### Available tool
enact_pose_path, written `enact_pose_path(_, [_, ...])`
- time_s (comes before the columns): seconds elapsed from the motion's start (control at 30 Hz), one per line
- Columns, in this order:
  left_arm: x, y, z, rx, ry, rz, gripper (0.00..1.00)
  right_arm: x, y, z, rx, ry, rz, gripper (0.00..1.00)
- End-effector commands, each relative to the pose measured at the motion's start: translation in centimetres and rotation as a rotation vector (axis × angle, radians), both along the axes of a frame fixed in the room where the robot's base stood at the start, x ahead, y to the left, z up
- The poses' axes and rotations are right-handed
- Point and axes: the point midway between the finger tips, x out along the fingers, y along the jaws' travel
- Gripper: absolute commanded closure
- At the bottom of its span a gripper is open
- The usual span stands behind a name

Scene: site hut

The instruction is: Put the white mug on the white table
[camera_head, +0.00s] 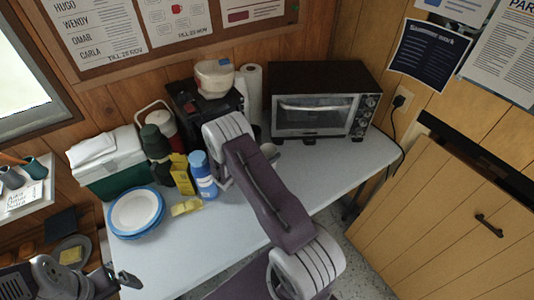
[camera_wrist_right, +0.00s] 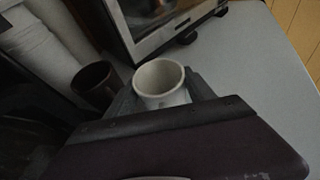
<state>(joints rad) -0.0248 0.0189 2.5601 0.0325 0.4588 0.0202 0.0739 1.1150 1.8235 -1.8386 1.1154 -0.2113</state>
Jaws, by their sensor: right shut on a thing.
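The white mug (camera_wrist_right: 162,98) is upright between the fingers of my right gripper (camera_wrist_right: 168,88) in the right wrist view. My right gripper is shut on it. The white table (camera_head: 225,240) has a pale top. I cannot tell whether the mug's base touches it. My left gripper (camera_head: 127,279) is at the lower left, apart from the mug; its jaw opening is unclear.
A toaster oven (camera_head: 320,102) stands behind the mug. A dark cup (camera_wrist_right: 95,84) is close to the mug's left. A blue-white bottle (camera_head: 203,176), stacked plates (camera_head: 136,211) and a green cooler (camera_head: 108,165) crowd the left. The table's front middle is clear.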

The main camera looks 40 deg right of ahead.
Motion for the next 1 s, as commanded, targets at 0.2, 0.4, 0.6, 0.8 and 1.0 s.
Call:
enact_pose_path(0.2, [0.0, 0.0, 0.0, 0.000, 0.000, 0.000, 0.00, 0.0, 0.0, 0.0, -0.002, -0.002, 0.001, 0.93])
enact_pose_path(0.4, [0.0, 0.0, -0.3, 0.000, 0.000, 0.000, 0.00, 0.0, 0.0, -0.3, -0.001, -0.002, 0.001, 0.19])
enact_pose_path(0.6, [0.0, 0.0, -0.3, 0.000, 0.000, 0.000, 0.00, 0.0, 0.0, -0.3, -0.001, -0.001, 0.001, 0.16])
enact_pose_path(0.8, [0.0, 0.0, 0.1, 0.000, 0.000, 0.000, 0.00, 0.0, 0.5, 0.2, 0.000, -0.001, 0.003, 0.16])
enact_pose_path(1.0, [0.0, 0.0, -0.1, 0.000, 0.000, 0.000, 0.00, -1.2, 4.9, 2.1, -0.001, -0.001, 0.008, 0.16])
